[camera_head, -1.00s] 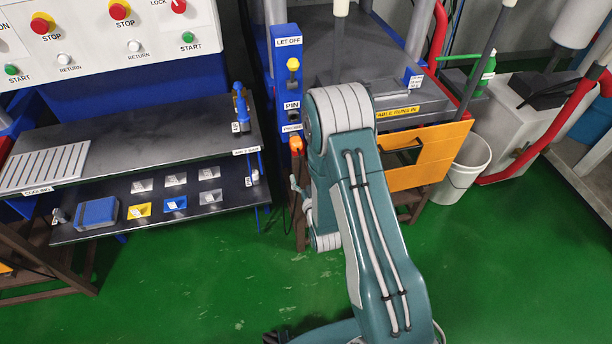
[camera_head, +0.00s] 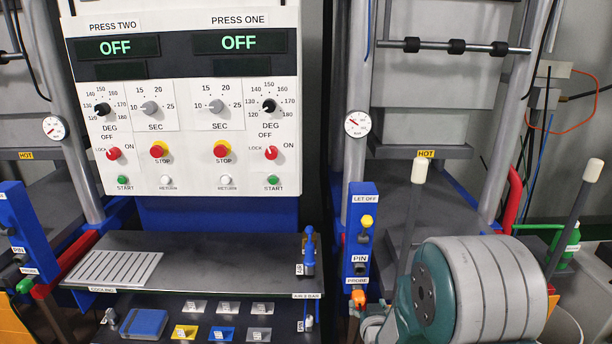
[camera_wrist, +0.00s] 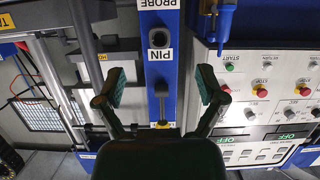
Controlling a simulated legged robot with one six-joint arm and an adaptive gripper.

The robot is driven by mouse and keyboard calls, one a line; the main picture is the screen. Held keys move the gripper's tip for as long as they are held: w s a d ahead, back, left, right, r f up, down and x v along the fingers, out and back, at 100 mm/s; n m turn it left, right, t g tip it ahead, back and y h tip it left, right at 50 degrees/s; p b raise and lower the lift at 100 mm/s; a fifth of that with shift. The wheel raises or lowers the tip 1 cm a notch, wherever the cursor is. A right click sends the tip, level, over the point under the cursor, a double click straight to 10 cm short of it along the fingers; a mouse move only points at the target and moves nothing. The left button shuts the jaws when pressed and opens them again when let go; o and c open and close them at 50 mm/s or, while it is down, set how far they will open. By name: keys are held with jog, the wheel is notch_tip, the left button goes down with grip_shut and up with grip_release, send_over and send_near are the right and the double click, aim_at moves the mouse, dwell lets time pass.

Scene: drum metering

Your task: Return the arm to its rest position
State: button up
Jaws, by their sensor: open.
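My gripper (camera_wrist: 159,86) shows in the wrist view with its two green-padded fingers spread apart and nothing between them. The picture there is upside down. Behind the gap stands the blue post (camera_wrist: 162,70) with PROBE and PIN labels, and the fingers look apart from it. In the head view a big grey-and-teal joint of my arm (camera_head: 470,292) fills the lower right. My gripper is not visible in that view.
The press control panel (camera_head: 190,100) reads OFF on both displays. A dark shelf (camera_head: 215,253) with a cooling rack (camera_head: 115,270) lies below it. The blue LET OFF post (camera_head: 359,235) and a press platen marked HOT (camera_head: 425,155) stand near my arm.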

jog(key=s+r+g, duration=0.2)
jog(key=s+r, duration=0.2)
jog(key=r, duration=0.4)
jog(key=s+r+g, duration=0.3)
jog(key=s+r, duration=0.2)
jog(key=s, duration=0.8)
jog(key=s+r+g, duration=0.4)
jog(key=s+r, duration=0.1)
jog(key=s, duration=0.8)
jog(key=shift+d, duration=0.25)
